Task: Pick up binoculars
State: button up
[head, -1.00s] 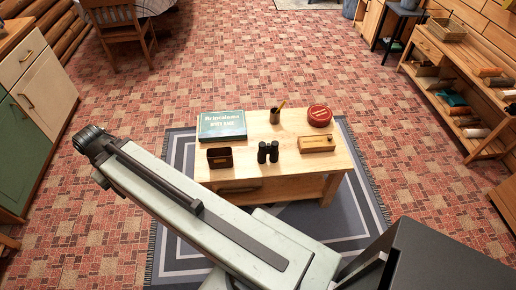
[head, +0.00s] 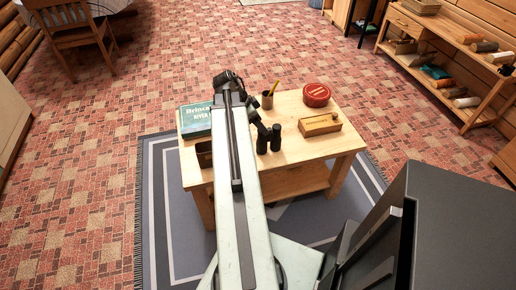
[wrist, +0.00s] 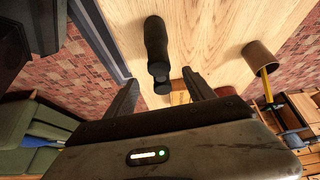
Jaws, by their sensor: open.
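The black binoculars (head: 268,138) stand on the wooden table, right of my arm in the head view. My gripper (head: 252,112) is at the arm's end, close behind the binoculars, and partly merges with them in that view. In the wrist view my gripper (wrist: 162,82) is open and empty, with one dark finger on each side. The binoculars (wrist: 156,48) show ahead of the gap between the fingers, nearer the left finger. I cannot tell whether a finger touches them.
The table (head: 290,150) also holds a teal box (head: 194,121), a pencil cup (head: 267,101), a red tin (head: 317,94) and a wooden box (head: 320,124). The cup (wrist: 259,56) is right of my gripper in the wrist view.

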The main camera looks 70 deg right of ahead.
aim_at(272, 133)
jog(key=shift+s+d+f+m, duration=0.15)
jog(key=shift+s+d+m, duration=0.15)
jog(key=shift+s, duration=0.2)
jog(key=shift+s+d+f+m, duration=0.1)
jog(key=shift+s+d+m, duration=0.1)
jog(key=shift+s+d, duration=0.25)
jog(key=b+x, duration=0.2)
jog(key=shift+s+f, duration=0.15)
jog(key=shift+f, duration=0.15)
jog(key=b+x, duration=0.5)
jog(key=shift+w+a+f, duration=0.15)
jog(key=shift+w+f, duration=0.05)
jog(key=shift+w, duration=0.2)
jog(key=shift+s, duration=0.15)
jog(key=shift+r, duration=0.1)
grip_shut()
